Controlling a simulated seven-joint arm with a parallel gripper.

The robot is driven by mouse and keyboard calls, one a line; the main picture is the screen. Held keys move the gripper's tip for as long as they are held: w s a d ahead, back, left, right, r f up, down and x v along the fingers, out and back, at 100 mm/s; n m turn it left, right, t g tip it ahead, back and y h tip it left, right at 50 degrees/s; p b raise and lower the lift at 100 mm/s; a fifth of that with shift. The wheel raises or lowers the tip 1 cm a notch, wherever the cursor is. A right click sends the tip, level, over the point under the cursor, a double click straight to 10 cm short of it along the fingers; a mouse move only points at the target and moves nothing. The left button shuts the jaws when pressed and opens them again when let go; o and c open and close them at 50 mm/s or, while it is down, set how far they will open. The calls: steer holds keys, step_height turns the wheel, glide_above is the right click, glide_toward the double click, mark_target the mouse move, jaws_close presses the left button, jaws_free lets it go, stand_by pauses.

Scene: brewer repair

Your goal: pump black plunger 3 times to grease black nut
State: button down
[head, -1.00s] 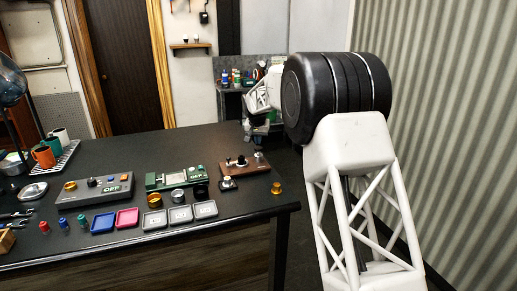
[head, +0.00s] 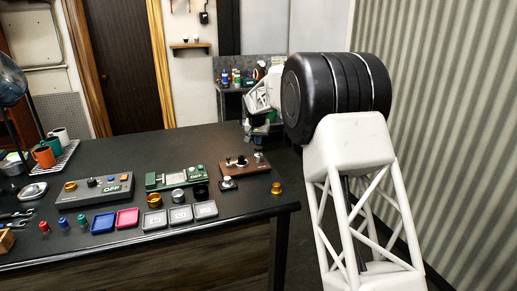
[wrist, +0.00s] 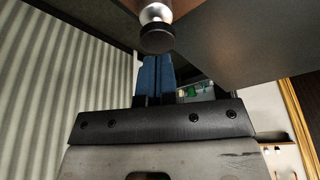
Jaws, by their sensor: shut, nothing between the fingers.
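My gripper (head: 246,135) is beyond the back right part of the dark table, partly hidden by my own arm. In the wrist view its blue fingers (wrist: 156,76) are together and hold nothing. A round black knob on a shiny silver stem (wrist: 157,38) is just past the fingertips in that view, apparently the black plunger; contact cannot be told. I cannot match it surely to one knob in the head view. A dark ring (head: 201,191), likely the black nut, is on the table among other rings.
A brown box with knobs (head: 245,163) stands near the table's right edge. A small knobbed device (head: 228,183) is in front of it. Green (head: 176,178) and grey (head: 95,189) devices, trays (head: 103,223) and a gold piece (head: 277,188) lie around. The table's back middle is clear.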

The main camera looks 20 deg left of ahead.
mark_target(258, 148)
steer(key=shift+f, duration=1.55)
stand_by(0.9)
steer(key=shift+r, duration=2.75)
steer(key=shift+r, duration=0.1)
steer(key=shift+r, duration=2.95)
steer(key=shift+f, duration=0.3)
steer(key=shift+f, duration=0.55)
steer(key=shift+f, duration=0.15)
steer(key=shift+f, duration=3.2)
